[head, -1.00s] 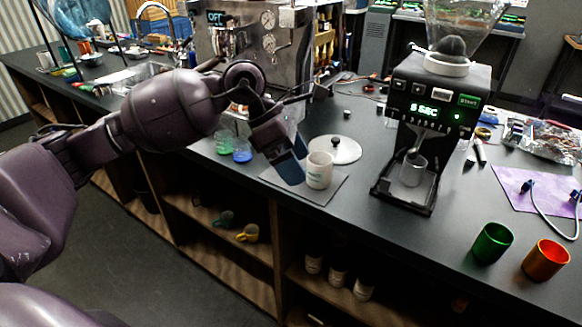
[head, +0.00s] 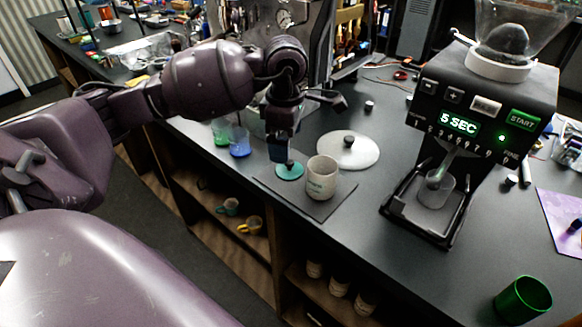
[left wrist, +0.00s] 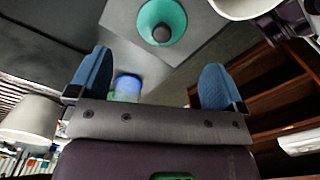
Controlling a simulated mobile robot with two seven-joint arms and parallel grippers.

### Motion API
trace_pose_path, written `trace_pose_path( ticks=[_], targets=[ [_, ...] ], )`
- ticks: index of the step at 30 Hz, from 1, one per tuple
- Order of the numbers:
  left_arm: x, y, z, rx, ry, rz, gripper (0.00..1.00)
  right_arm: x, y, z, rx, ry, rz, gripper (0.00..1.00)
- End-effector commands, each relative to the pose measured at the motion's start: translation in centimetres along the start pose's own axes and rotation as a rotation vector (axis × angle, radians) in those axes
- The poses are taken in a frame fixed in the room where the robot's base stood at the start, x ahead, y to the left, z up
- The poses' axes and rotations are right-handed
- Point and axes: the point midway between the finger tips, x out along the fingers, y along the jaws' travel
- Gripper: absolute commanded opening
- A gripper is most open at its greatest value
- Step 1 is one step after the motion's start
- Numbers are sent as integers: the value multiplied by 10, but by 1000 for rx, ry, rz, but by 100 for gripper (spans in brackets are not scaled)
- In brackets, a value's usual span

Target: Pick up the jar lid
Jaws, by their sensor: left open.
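A small teal lid (head: 289,171) with a dark knob lies flat on a dark grey mat (head: 318,204) on the counter, beside a cream jar (head: 321,178). The lid also shows at the top middle of the left wrist view (left wrist: 176,14). My left gripper (head: 283,152) points down just above and behind the lid, partly covering it in the head view. In the left wrist view its two blue fingers (left wrist: 153,80) are wide apart with nothing held between them; the lid is beyond the fingertips. My right gripper is out of view.
A larger white disc (head: 366,153) with a black knob lies behind the jar. A green glass (head: 221,132) and a blue glass (head: 239,145) stand left of my gripper. A black grinder (head: 470,130) stands to the right, and a green cup (head: 524,299) at lower right.

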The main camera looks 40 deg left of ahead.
Motion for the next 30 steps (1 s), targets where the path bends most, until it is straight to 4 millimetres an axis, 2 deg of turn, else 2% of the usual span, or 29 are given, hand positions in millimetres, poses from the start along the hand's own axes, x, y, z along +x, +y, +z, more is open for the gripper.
trace_pose_path(
  ticks=[1, 8, 13, 18, 27, 28, 30],
  targets=[
    [7, 0, 0, -1, 0, -2, 96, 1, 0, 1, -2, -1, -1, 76],
    [20, -1, 1, 1, -2, -2, 96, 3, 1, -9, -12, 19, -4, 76],
    [43, -4, 1, 0, -1, -4, 96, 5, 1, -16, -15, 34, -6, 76],
    [62, -3, 1, 0, -2, -2, 96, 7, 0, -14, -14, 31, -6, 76],
    [65, -2, 1, 0, -2, 1, 96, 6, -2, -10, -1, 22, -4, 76],
    [65, -2, 1, 0, -1, 1, 95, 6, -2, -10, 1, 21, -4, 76],
    [65, -2, 1, 0, -1, 1, 84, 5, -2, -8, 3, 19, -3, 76]
  ],
)
